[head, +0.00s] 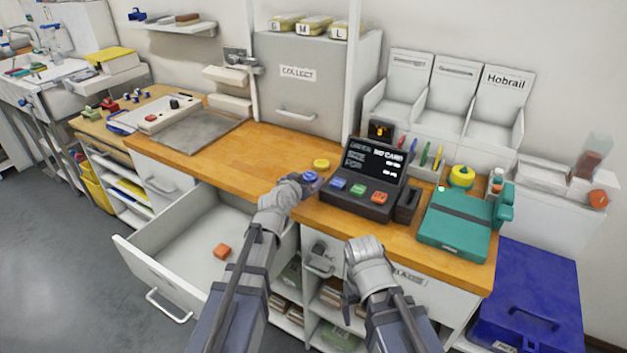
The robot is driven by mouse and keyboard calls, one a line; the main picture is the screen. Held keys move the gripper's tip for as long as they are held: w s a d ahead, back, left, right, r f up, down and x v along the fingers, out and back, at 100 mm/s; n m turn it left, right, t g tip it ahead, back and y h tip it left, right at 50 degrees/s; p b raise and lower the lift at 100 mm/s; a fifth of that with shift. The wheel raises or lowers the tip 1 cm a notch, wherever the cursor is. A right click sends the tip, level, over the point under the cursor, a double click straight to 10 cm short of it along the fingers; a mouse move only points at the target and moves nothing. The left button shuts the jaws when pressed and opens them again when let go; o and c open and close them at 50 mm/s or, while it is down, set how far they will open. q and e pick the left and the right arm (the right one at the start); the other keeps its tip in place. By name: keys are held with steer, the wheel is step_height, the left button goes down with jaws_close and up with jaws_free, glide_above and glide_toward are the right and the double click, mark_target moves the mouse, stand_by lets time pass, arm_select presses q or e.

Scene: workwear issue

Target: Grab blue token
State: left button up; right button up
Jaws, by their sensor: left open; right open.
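A round blue token (310,178) lies on the wooden counter near its front edge, just left of the dark terminal. My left gripper (303,184) is at the token, its open fingers right beside it and partly covering it. I cannot tell whether the fingers touch it. A yellow token (321,163) lies on the counter just behind the blue one. My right gripper (352,288) is open, low in front of the counter's cabinet front, and holds nothing that I can see. Its fingers are partly hidden by its own wrist.
The terminal (345,203) with coloured buttons stands close right of the tokens. A teal case (450,235) and a blue box (555,265) are further right. The counter's middle (250,152) is clear.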

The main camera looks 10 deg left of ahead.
arm_select(q)
steer(key=shift+x, duration=1.05)
steer(key=shift+s+a, duration=0.1)
steer(key=c, duration=1.4)
steer(key=shift+r, duration=0.1)
